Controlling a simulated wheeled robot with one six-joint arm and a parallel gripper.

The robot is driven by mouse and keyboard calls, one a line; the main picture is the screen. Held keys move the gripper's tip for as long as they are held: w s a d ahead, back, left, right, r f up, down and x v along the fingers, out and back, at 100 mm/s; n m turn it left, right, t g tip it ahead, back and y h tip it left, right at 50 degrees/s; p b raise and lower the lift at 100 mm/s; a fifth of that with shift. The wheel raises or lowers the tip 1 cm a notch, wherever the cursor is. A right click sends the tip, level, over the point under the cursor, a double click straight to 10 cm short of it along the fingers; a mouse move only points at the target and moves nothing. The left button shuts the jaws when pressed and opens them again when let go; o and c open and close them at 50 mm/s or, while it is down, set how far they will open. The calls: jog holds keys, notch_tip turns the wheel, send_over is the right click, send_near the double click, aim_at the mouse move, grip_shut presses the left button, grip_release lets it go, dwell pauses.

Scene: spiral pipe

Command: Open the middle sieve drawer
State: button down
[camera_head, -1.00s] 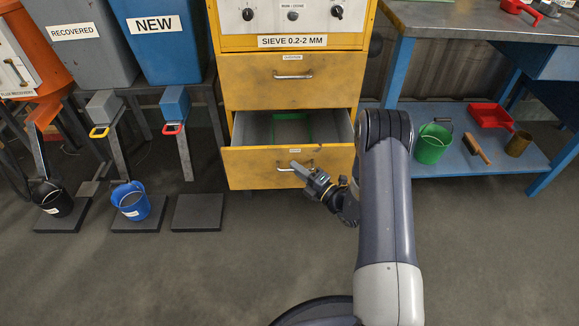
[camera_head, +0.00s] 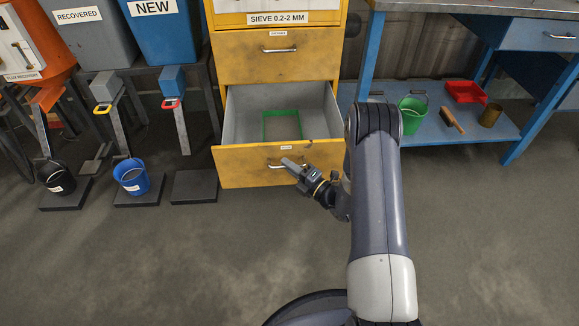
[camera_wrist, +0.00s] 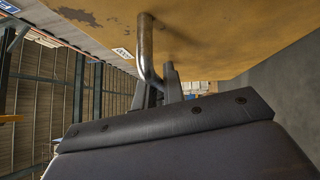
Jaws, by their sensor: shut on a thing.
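The yellow sieve cabinet (camera_head: 276,56) has an upper drawer that is shut, with a metal handle and a small label. Below it, another yellow drawer (camera_head: 240,166) is pulled out, showing a grey inside with a green frame (camera_head: 282,126) on its floor. My gripper (camera_head: 290,164) is at this drawer's front, shut on its handle (camera_head: 272,166). In the wrist view the metal handle (camera_wrist: 146,50) runs down from the yellow front to between my fingers (camera_wrist: 170,85).
Blue (camera_head: 131,178) and black (camera_head: 57,178) buckets stand on dark pads at the left. A blue workbench at the right has a shelf (camera_head: 430,134) with a green bucket, red tray, brush and brass cup. The floor in front is clear.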

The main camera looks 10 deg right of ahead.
jog(key=c, duration=1.5)
grip_release()
jog(key=p+v, duration=0.2)
jog(key=v, duration=0.8)
jog(key=shift+s+d+f, duration=0.15)
jog(key=shift+s+d, duration=0.1)
jog(key=shift+s, duration=0.05)
jog(key=b+x, duration=0.2)
jog(key=x, duration=0.8)
jog(key=shift+w+a, duration=0.15)
jog(key=shift+w, duration=0.05)
jog(key=shift+w+a, duration=0.15)
jog(key=shift+w, duration=0.25)
